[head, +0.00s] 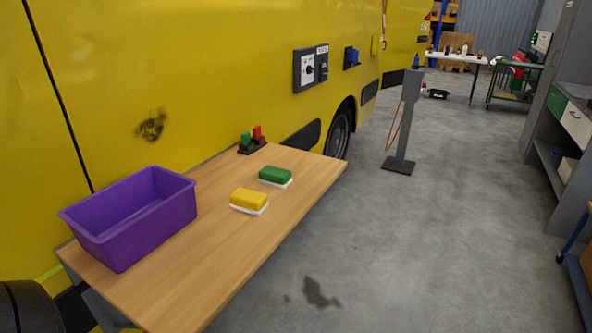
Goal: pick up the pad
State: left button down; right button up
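Two pads lie on the wooden table. The yellow pad (249,199) has a white underside and lies near the table's middle, to the right of the purple bin. The green pad (275,174), also with a white underside, lies a little farther back and to the right. The two pads are apart and nothing covers them. Neither of my grippers shows in the head view.
A purple bin (150,230) stands on the left of the table (238,252); the table's front is bare. A black holder with green and red parts (253,141) sits at the back. A yellow vehicle (200,70) stands behind. A grey post (403,130) stands on open floor.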

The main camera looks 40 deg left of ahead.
aim_at(253, 202)
jog(key=i, duration=2.4)
jog(key=u, duration=4.2)
